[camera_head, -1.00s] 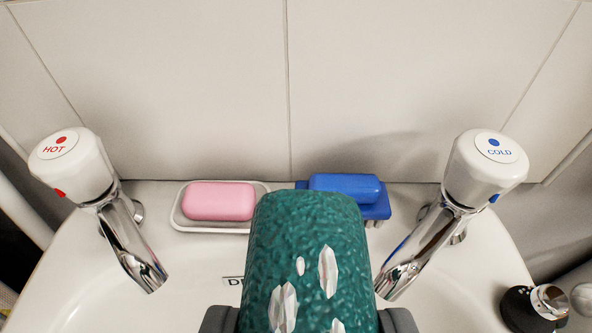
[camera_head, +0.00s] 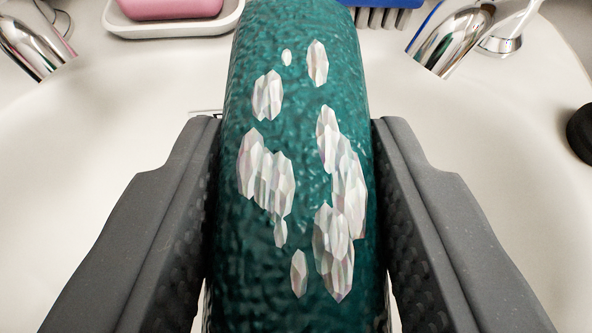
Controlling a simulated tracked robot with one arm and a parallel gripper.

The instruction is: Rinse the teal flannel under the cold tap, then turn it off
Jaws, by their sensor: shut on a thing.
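The teal flannel (camera_head: 300,110) is a thick rolled shape with several pale, faceted soap-like patches (camera_head: 265,175) on its upper face. My gripper (camera_head: 296,135) is shut on it, one dark grey finger on each side, and holds it over the white basin. The cold tap (camera_head: 450,42) shows only its chrome spout at the upper right, beside the flannel and apart from it. Its knob is out of view. I see no water coming from the spout, though its mouth is hard to make out.
The hot tap's chrome spout (camera_head: 36,42) is at the upper left. A pink soap (camera_head: 170,8) lies in a white dish (camera_head: 180,27) at the back. A dark round object (camera_head: 581,135) sits at the right edge. The basin (camera_head: 90,130) is clear on both sides.

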